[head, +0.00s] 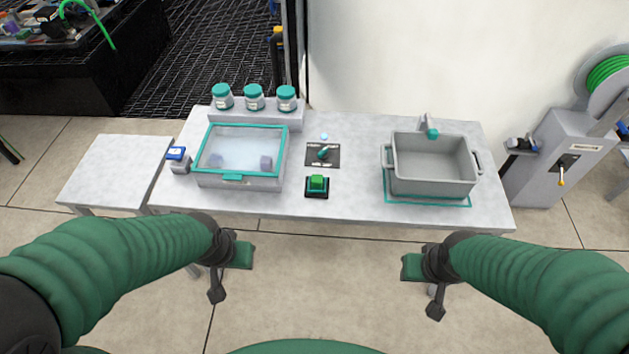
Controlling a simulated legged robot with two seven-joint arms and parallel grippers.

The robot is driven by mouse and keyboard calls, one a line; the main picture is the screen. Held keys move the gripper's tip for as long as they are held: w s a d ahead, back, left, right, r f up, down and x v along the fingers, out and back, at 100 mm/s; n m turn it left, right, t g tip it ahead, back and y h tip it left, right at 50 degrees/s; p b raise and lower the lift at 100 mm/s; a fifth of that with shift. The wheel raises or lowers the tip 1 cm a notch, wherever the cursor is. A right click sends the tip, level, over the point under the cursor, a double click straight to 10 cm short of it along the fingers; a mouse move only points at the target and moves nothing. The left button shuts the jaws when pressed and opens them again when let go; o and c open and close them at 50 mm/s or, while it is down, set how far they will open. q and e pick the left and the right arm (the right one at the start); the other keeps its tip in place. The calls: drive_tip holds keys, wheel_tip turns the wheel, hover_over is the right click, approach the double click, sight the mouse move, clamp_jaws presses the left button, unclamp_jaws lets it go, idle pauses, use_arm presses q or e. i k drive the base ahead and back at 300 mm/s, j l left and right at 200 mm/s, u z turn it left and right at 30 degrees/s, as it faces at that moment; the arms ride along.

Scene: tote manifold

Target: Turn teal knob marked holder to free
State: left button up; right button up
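A small teal knob (323,152) sits on a dark square plate (313,161) in the middle of the table. Its handle points toward the upper right. The plate has pale markings too small to read. A second teal part (432,133) is on a grey fitting at the back rim of the grey tote. My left gripper (230,268) is in front of the table's near edge, below the lidded box, well away from the knob. My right gripper (420,278) is in front of the near edge, below the tote. Neither touches anything; their finger openings are unclear.
A teal-rimmed clear-lidded box (200,150) is left of the plate, with several teal-capped jars behind. A green button (317,184) is in front of the plate. The grey tote (430,182) stands right on a teal outline. Bare table (355,190) lies between.

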sight(324, 155)
drive_tip(key=i+j+z, duration=0.25)
drive_tip(key=i, duration=0.25)
drive_tip(key=i+j+z, duration=0.3)
drive_tip(key=i, duration=0.25)
drive_tip(key=l, duration=0.1)
